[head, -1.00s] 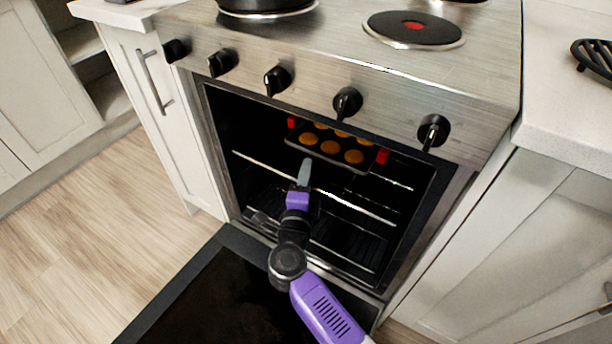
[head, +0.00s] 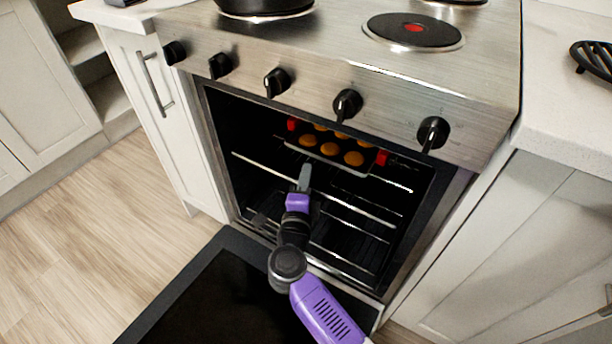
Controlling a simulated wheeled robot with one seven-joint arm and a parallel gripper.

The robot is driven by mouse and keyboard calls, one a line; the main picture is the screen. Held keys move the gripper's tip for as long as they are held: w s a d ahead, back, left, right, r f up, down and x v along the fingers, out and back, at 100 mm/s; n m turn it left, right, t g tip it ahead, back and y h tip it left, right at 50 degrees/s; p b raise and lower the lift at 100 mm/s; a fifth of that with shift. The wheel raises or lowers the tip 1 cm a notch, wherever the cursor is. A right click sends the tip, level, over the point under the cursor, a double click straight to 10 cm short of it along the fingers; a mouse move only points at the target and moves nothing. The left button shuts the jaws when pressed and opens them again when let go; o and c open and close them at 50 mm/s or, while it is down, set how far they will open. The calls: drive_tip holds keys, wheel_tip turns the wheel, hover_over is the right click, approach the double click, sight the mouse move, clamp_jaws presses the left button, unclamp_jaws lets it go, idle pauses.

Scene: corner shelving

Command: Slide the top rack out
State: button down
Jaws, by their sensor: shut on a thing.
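The oven is open, and the top rack (head: 352,208) shows as a thin, shiny wire bar crossing the cavity. My gripper (head: 304,178) reaches in from the front and is shut on the rack's front bar, left of its middle. The fingers hide the bar at the grip. A dark muffin tray (head: 348,168) with several golden muffins and red end grips sits inside, behind and above my gripper. Its rear part is hidden by the oven's upper front edge.
The oven door (head: 225,300) is lowered flat, under my arm. Control knobs (head: 347,104) stick out above the opening. White cabinets (head: 520,240) stand on both sides. Open wooden floor (head: 90,230) lies left.

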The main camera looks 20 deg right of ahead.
drive_tip(key=shift+s+a, duration=0.1)
idle(0.8)
drive_tip(key=s+a+p, duration=0.3)
drive_tip(key=s+a, duration=0.3)
drive_tip(key=a, duration=0.3)
drive_tip(key=s+a+p, duration=0.2)
drive_tip(key=s+a, duration=0.5)
drive_tip(key=a, duration=0.2)
drive_tip(key=shift+s+a+p, duration=0.3)
drive_tip(key=shift+a+p, duration=0.05)
drive_tip(key=shift+p, duration=0.05)
drive_tip(key=c, duration=1.5)
unclamp_jaws()
drive_tip(key=shift+p+v, duration=0.5)
drive_tip(key=shift+v, duration=3.45)
drive_tip(key=shift+w, duration=0.1)
